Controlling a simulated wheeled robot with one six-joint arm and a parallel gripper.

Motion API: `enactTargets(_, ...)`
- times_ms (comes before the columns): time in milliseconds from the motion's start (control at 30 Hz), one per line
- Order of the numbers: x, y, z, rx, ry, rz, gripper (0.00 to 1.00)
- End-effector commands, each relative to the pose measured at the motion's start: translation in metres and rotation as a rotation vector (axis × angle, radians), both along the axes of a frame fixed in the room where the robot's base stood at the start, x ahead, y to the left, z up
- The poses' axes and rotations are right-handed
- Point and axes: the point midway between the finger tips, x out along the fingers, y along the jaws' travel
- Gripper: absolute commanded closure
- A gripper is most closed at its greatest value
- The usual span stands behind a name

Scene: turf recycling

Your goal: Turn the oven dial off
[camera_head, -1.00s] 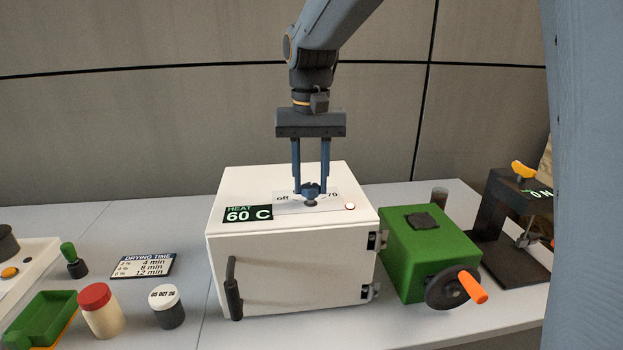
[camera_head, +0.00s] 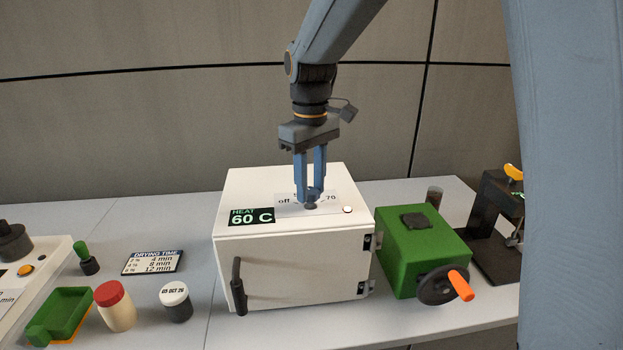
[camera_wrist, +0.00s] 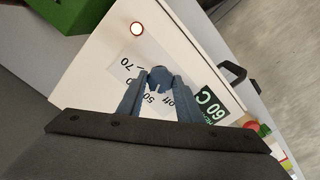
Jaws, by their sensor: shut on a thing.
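The white oven (camera_head: 290,270) stands in the middle of the bench with its door closed. Its display (camera_head: 251,216) reads HEAT 60 C. The dial (camera_head: 310,204) is on the oven's top, on a white label plate with "off" at left and "70" at right. My gripper (camera_head: 311,192) points down from above and is shut on the dial. In the wrist view the fingers (camera_wrist: 156,80) close around the dial, with "off", "50" and "70" showing on the plate around it. The fingers hide most of the dial, so where it points cannot be told.
A small round lamp (camera_head: 347,209) on the oven's top looks lit. A green box with a crank (camera_head: 425,250) stands close at right. A drying time card (camera_head: 153,262), jars (camera_head: 116,306) and a green tray (camera_head: 62,314) are at left.

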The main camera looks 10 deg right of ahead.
Motion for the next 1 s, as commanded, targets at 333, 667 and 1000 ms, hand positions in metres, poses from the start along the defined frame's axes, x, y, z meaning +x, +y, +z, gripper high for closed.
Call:
enactTargets(333,0.0001,0.0000,0.0020,0.000,-0.001,0.316,0.90)
enactTargets(667,0.0005,-0.0001,0.0014,0.000,-0.001,0.530,0.90)
enactTargets(1000,0.0009,0.0000,0.0009,0.000,-0.003,0.618,0.90)
